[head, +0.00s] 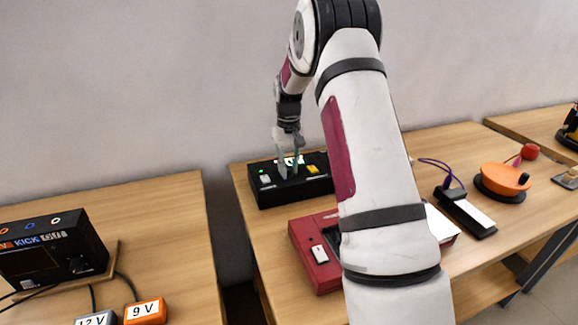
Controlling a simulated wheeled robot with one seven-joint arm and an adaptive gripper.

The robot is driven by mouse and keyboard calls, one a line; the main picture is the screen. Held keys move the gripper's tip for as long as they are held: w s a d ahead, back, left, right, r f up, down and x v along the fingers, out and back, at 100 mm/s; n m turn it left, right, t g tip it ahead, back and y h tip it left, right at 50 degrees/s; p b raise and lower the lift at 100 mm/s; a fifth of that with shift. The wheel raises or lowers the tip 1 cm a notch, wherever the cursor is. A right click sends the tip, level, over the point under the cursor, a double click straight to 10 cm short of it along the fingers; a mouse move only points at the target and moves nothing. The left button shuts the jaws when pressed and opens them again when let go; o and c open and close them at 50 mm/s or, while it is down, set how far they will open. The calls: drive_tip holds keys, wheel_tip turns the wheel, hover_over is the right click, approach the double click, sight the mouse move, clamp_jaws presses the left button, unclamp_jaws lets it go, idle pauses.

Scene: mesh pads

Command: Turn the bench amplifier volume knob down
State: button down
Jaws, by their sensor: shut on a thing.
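A black box with a small green light (262,195), which I take to be the bench amplifier, sits at the back left of the middle table. It has pale and yellow switches on its top. My gripper (287,170) points down at the top of this box, between the pale switch and the yellow one. Its fingers are shut on a small part there, which I take to be the volume knob. The fingers hide the knob, so its angle cannot be told.
A red box with a white switch (320,254) stands in front of the black box, partly behind my arm. An orange round device (505,179) and a black-and-white device (467,213) lie to the right. A black unit marked KICK (88,246) stands on the left table, across a gap.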

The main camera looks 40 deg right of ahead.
sight(289, 169)
drive_tip(key=shift+n, duration=0.8)
drive_tip(key=c, duration=1.4)
unclamp_jaws()
drive_tip(key=shift+o, duration=0.2)
drive_tip(key=shift+r, duration=0.1)
wheel_tip(289, 169, up, 12)
